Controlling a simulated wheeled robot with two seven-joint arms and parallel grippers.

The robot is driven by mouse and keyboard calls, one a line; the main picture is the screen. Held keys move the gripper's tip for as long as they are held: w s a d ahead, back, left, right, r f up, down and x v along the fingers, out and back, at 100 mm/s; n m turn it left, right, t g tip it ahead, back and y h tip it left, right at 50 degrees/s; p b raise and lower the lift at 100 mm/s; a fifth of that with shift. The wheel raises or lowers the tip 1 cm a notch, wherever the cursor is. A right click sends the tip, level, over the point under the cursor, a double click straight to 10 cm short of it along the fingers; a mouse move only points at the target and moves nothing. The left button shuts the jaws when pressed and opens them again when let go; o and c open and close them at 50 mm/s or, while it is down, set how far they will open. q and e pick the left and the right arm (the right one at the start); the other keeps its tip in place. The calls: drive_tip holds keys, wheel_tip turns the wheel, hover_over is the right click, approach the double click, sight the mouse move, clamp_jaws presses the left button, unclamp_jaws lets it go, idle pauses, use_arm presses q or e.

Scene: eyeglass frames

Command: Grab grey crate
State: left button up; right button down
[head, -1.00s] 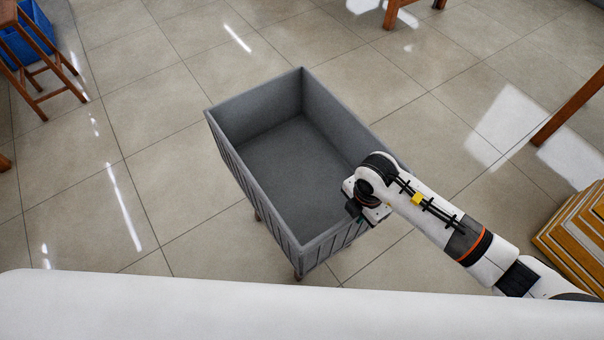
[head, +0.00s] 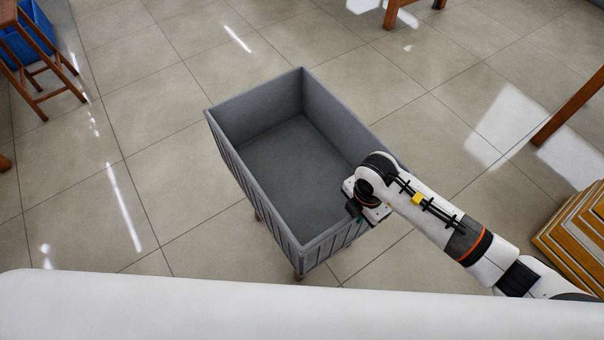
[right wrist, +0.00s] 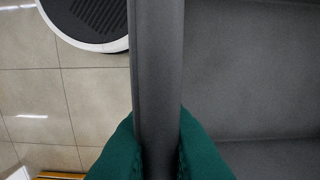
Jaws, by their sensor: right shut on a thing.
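The grey crate (head: 230,165) is an empty, open-topped box on short legs, standing on the tiled floor in the middle of the head view. My right gripper (head: 362,212) is at the crate's near right corner, largely hidden behind my wrist in the head view. In the right wrist view, its green fingers (right wrist: 160,150) sit on both sides of the crate's rim (right wrist: 158,70), shut on it. The crate's inside (right wrist: 250,75) shows at the right of that view. My left gripper is not in view.
A wooden stool (head: 40,70) and a blue bin (head: 28,35) stand at the far left. A stack of yellow-brown boxes (head: 575,235) is at the right edge. Wooden furniture legs (head: 570,108) show at the upper right. The floor left of and behind the crate is clear.

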drive_tip(key=shift+w+a+r, duration=0.1)
drive_tip(key=shift+r, duration=2.5)
drive_tip(key=shift+w+r, duration=0.1)
drive_tip(key=shift+r, duration=2.5)
